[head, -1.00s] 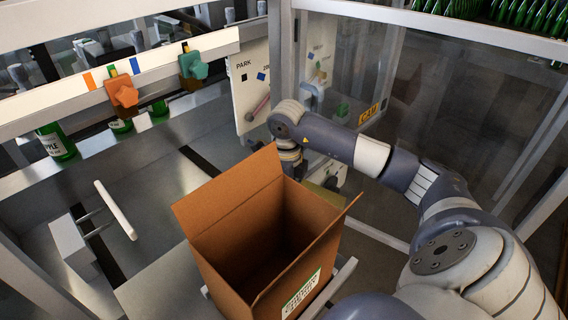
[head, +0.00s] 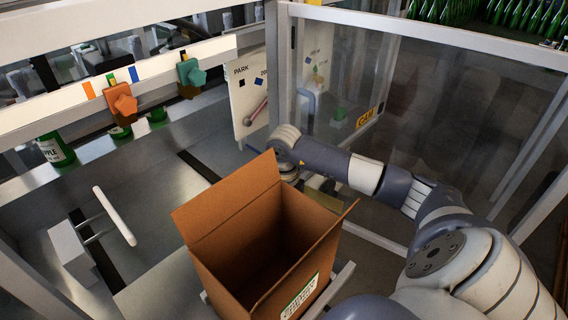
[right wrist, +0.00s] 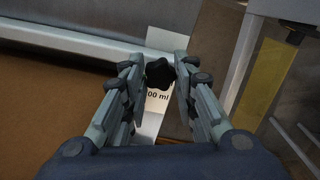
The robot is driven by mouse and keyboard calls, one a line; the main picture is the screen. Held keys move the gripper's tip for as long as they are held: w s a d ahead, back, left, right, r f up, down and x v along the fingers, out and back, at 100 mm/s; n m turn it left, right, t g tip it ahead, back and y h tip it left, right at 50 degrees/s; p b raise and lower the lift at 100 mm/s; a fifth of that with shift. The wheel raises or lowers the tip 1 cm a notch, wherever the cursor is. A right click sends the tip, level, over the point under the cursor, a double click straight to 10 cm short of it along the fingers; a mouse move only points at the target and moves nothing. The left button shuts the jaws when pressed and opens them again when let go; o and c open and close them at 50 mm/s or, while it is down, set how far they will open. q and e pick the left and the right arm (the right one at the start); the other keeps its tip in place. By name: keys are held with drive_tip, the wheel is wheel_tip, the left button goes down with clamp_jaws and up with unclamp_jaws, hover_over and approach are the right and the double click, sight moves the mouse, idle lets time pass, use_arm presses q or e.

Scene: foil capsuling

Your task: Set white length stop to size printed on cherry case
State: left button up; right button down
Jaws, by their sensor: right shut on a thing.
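An open brown cardboard case (head: 215,265) stands front centre in the head view, with a green and white label (head: 300,297) too small to read surely. My right arm reaches behind it, and the case hides its gripper there. In the right wrist view my right gripper (right wrist: 160,75) has its fingers on both sides of a black star knob (right wrist: 159,72), shut on it. Under the knob is a white strip (right wrist: 153,110) printed "00 ml", its first digit hidden. I cannot tell whether this strip is part of the length stop. My left gripper is not in view.
An orange knob (head: 120,100) and a teal knob (head: 190,72) sit on a white rail with coloured marks. A panel marked PARK (head: 243,95) stands behind. A white bar (head: 115,215) on two pins is at left. Clear guard panels and frame posts enclose the right side.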

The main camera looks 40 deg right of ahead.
drive_tip(key=shift+s+d+f, duration=0.1)
drive_tip(key=shift+s, duration=1)
drive_tip(key=shift+s+b, duration=0.3)
drive_tip(key=shift+s, duration=0.1)
drive_tip(key=c, duration=1.3)
unclamp_jaws()
drive_tip(key=shift+w+r, duration=0.1)
drive_tip(key=shift+r, duration=0.1)
wheel_tip(320, 180, up, 12)
drive_tip(key=shift+f, duration=0.1)
